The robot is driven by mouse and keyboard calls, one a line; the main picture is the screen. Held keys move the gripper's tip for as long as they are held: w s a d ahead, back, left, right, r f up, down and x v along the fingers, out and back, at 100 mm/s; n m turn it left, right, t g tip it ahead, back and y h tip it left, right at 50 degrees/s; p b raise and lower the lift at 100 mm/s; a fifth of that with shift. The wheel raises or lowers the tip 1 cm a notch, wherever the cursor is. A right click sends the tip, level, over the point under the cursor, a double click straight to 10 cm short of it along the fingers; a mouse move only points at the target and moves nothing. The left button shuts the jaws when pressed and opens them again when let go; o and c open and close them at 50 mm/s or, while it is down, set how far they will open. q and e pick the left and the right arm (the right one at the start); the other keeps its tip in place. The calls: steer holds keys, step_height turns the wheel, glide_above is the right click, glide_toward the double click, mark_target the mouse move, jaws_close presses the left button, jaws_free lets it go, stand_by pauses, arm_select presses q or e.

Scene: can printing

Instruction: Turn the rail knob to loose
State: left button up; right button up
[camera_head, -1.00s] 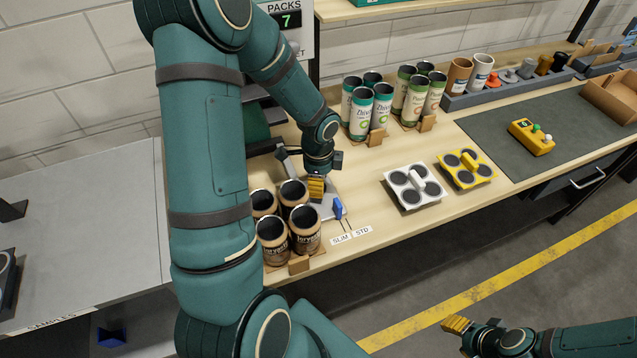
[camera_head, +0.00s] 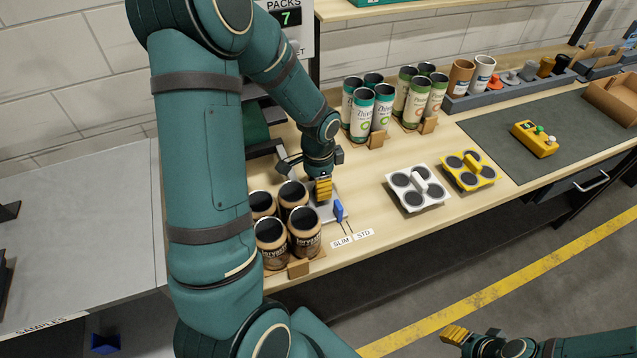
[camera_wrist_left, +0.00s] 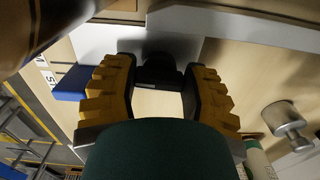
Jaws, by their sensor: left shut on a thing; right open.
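My left gripper (camera_head: 323,188) points down over the grey rail fixture (camera_head: 327,213), behind the brown cans. In the left wrist view its yellow ribbed fingers (camera_wrist_left: 158,88) are shut on a black knob (camera_wrist_left: 158,70), which sits between the fingertips. In the head view the fingers hide the knob, and its turn angle cannot be read. A blue piece (camera_head: 338,209) stands at the fixture's front right, by the SLIM and STD labels (camera_head: 352,239). It also shows in the left wrist view (camera_wrist_left: 72,83). My right gripper (camera_head: 454,334) is open and empty, low in front of the bench.
Brown cans (camera_head: 271,243) stand close in front of the left gripper. Teal-topped cans (camera_head: 361,114) and green-topped cans (camera_head: 415,98) stand farther back. A white tray (camera_head: 431,194) and a yellow tray (camera_head: 483,173) lie to the right. The bench between fixture and white tray is clear.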

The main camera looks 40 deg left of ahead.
arm_select(q)
steer(key=shift+s+f, duration=0.1)
steer(key=o, duration=1.2)
